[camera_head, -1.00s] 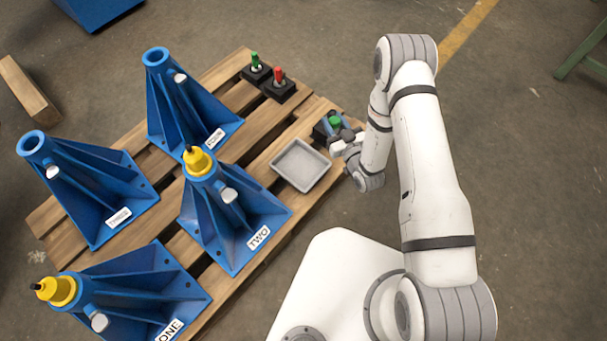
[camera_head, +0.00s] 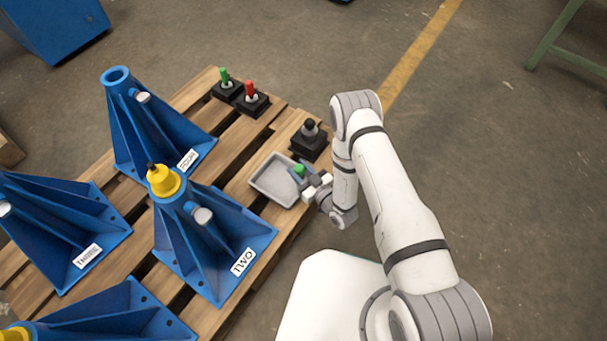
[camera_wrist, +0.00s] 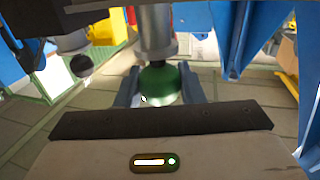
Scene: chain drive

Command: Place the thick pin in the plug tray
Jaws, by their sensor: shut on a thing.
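The plug tray (camera_head: 268,181) is a shallow grey square tray on the pallet, empty where I can see into it. My gripper (camera_head: 302,178) is shut on a thick pin with a green head (camera_head: 298,169), above the tray's right edge. In the wrist view the green head (camera_wrist: 160,86) sits between the two fingers (camera_wrist: 160,88), with a thick grey metal shaft on it. I cannot tell how high the pin is above the tray.
A black base (camera_head: 307,146) with a dark-knobbed grey piece stands just behind the tray. Black holders with a green pin (camera_head: 225,78) and a red pin (camera_head: 250,92) are farther back. Blue stand TWO (camera_head: 210,250) is close on the left, topped by a yellow piece (camera_head: 163,181).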

